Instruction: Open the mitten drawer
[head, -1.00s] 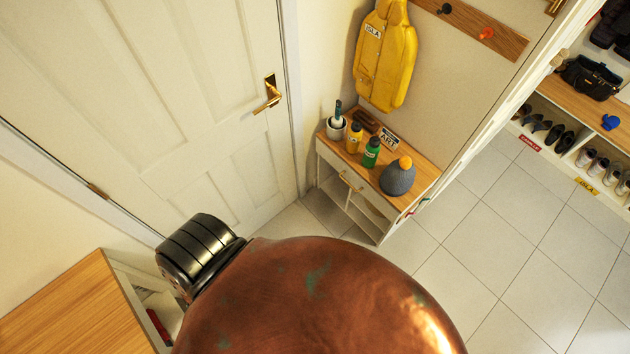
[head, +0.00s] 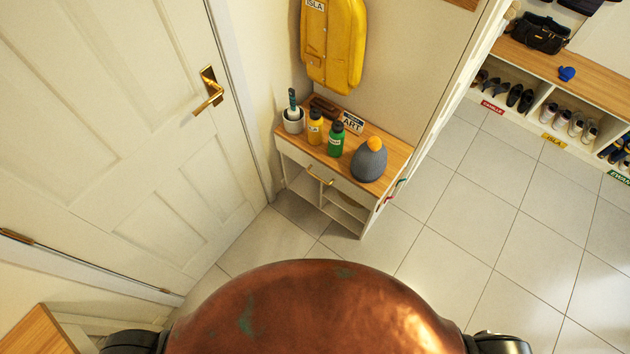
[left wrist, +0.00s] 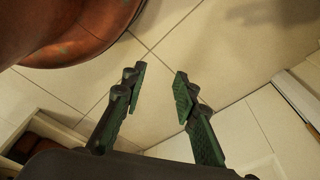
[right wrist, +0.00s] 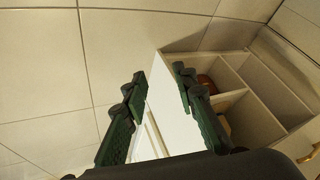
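A small white cabinet with a wooden top (head: 391,162) stands against the wall past the door in the head view. Its upper front is a white drawer (head: 297,157) with a brass bar handle (head: 320,176). The drawer looks shut, and no label on it can be read. Open compartments lie below it. Neither gripper shows in the head view. My left gripper (left wrist: 160,80) is open and empty above floor tiles in the left wrist view. My right gripper (right wrist: 157,85) is open and empty in the right wrist view, in front of a white unit with open compartments (right wrist: 250,75).
On the cabinet stand a cup (head: 293,122), a yellow bottle (head: 315,128), a green bottle (head: 336,140), an ART sign (head: 353,122) and a grey rounded object with an orange top (head: 369,162). A closed door (head: 130,130) is at left. Tiled floor (head: 450,220) is clear at right.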

